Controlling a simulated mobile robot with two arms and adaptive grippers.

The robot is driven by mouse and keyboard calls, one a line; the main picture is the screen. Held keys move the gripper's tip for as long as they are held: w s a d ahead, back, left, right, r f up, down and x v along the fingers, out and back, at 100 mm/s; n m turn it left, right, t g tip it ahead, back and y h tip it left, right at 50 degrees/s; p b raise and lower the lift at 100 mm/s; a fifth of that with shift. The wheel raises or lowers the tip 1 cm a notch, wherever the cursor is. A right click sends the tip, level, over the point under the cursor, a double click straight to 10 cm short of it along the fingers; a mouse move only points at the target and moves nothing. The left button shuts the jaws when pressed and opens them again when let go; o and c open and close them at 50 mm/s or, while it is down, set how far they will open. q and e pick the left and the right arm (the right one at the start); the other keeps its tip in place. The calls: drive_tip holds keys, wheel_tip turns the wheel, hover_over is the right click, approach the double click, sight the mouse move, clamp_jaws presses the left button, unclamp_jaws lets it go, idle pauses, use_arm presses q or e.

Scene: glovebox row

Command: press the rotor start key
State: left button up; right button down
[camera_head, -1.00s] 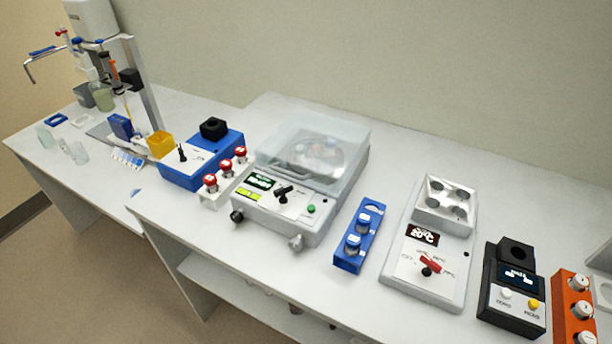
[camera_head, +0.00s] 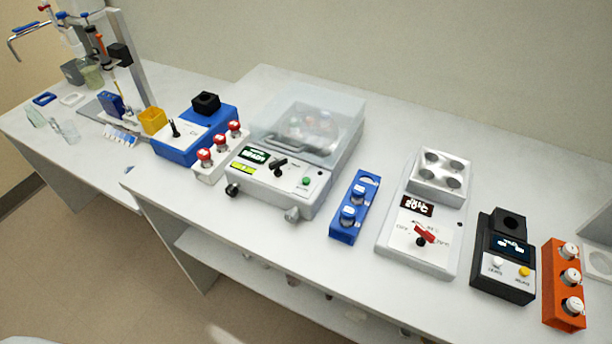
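A white centrifuge-like device with a clear lid (camera_head: 318,125) stands on the bench at the middle. Its rotor shows blurred through the closed lid. Its sloped front panel (camera_head: 262,180) bears a green-lit display (camera_head: 254,154), a yellow-green label, a black knob (camera_head: 279,165) and a small round green key (camera_head: 306,181) at the right end. The lettering by the key is too small to read. Neither of my grippers is in view.
A rack of red-capped vials (camera_head: 219,152) stands left of the device, beside a blue unit (camera_head: 195,135). A blue vial rack (camera_head: 354,207), a white heater with a red knob (camera_head: 422,225), a black meter (camera_head: 504,258) and an orange rack (camera_head: 565,283) stand to the right. Bare bench lies in front.

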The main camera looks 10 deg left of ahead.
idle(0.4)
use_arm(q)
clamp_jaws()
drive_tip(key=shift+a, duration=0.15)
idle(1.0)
